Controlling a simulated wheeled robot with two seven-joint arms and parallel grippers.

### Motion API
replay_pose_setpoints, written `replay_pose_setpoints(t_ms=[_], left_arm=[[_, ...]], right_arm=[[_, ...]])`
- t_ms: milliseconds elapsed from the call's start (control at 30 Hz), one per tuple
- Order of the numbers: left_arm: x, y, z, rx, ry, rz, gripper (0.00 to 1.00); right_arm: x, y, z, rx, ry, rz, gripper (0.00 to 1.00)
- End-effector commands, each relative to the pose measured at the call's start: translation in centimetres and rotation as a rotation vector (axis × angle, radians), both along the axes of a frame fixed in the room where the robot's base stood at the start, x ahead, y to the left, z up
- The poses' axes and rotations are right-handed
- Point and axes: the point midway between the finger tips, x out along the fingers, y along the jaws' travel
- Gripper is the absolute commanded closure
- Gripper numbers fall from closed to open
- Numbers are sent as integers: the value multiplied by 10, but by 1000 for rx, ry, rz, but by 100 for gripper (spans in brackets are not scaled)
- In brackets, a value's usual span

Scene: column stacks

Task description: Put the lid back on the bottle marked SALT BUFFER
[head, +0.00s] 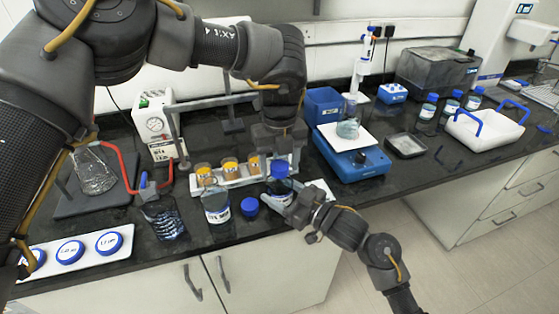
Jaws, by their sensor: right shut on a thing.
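A bottle with a blue lid (280,168) stands at the front middle of the bench, its pale label (284,196) partly covered. My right gripper (284,205) is shut on this bottle from the front right. My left gripper (279,148) points down just above the blue lid; its fingertips are too dark to tell if they are open. Another blue lid (250,205) lies on the bench to the left. Beside it is a clear bottle (216,205) with a white label and no lid visible on top. The label words are too small to read, so I cannot tell which is SALT BUFFER.
A white rack with orange-topped vials (230,166) stands behind the bottles. A dark-patterned glass bottle (164,218) and a white tray with blue discs (72,250) are at left. A blue balance (352,157) holding a flask is at right. Bench edge runs close in front.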

Motion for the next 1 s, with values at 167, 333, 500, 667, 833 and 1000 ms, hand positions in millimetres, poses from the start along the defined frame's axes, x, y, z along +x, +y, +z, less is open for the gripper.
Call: replay_pose_setpoints(t_ms=[167,333,500,667,833,1000], left_arm=[[0,0,0,0,0,0,65],[0,0,0,0,0,0,86],[0,0,0,0,0,-9,86],[0,0,0,0,0,-9,43],[0,0,0,0,0,-9,33],[0,0,1,0,0,-9,33]], right_arm=[[0,0,0,-1,1,-1,100],[0,0,0,-1,1,-1,100],[0,0,0,-1,1,-1,100],[0,0,0,-1,1,-1,100],[0,0,0,-1,1,-1,100],[0,0,0,-1,1,-1,100]])
